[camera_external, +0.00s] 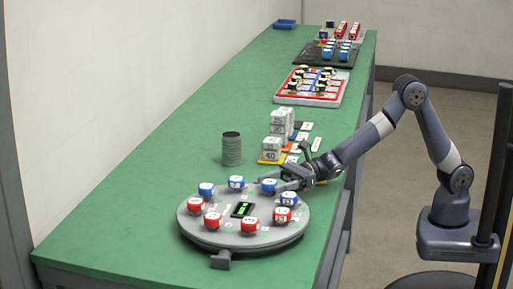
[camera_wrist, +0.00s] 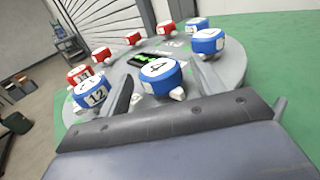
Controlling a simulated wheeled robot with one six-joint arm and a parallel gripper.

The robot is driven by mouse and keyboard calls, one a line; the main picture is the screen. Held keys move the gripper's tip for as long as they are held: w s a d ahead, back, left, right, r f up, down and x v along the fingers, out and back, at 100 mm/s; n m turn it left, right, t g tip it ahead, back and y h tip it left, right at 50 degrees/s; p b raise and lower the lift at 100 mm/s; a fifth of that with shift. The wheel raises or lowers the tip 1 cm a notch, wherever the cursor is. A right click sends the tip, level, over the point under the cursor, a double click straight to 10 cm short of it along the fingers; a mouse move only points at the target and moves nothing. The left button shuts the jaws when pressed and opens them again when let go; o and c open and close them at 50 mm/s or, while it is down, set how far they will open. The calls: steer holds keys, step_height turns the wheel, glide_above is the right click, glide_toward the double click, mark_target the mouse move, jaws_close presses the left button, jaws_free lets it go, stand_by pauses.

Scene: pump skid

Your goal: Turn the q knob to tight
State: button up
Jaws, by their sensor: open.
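A round grey dial plate (camera_external: 225,235) on the green table carries a ring of blue and red knobs around a small dark display with green marks (camera_external: 242,209). I cannot read which knob is q. My gripper (camera_external: 284,179) reaches in from the right, low over the plate's far right edge. In the wrist view my gripper (camera_wrist: 162,76) is open, one finger on each side of a blue knob (camera_wrist: 160,76), which also shows in the external view (camera_external: 268,185). Contact with it cannot be told. Another blue knob (camera_wrist: 91,93) sits just outside the left finger; a third (camera_wrist: 207,42) is beyond the right finger.
A grey stack of discs (camera_external: 231,149) stands behind the plate. White numbered blocks (camera_external: 280,122) and small tiles (camera_external: 303,138) lie near my forearm. Trays with blue, red and black items (camera_external: 311,86) stand farther back. The table's left side is clear.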

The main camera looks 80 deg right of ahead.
steer(key=shift+a, duration=0.1)
steer(key=shift+c, duration=0.4)
steer(key=c, duration=0.9)
steer(key=shift+f+b, duration=0.1)
steer(key=shift+b, duration=0.25)
steer(key=shift+f+m+t+h+b, duration=0.1)
steer(key=shift+m+t+h+b, duration=0.25)
steer(key=shift+b, duration=0.7)
steer(key=m+t+h+b, duration=0.1)
steer(key=b, duration=0.4)
steer(key=shift+a+t, duration=0.1)
steer(key=shift+t, duration=0.15)
steer(key=h+b, duration=0.1)
steer(key=b, duration=0.3)
steer(key=shift+w+m+t+b, duration=0.25)
steer(key=shift+t+b, duration=0.05)
steer(key=shift+b, duration=0.1)
steer(key=h+b, duration=0.1)
steer(key=b, duration=0.5)
steer(key=shift+s+m, duration=0.1)
steer(key=shift+m, duration=0.3)
steer(key=shift+s+b, duration=0.1)
steer(key=shift+b, duration=0.35)
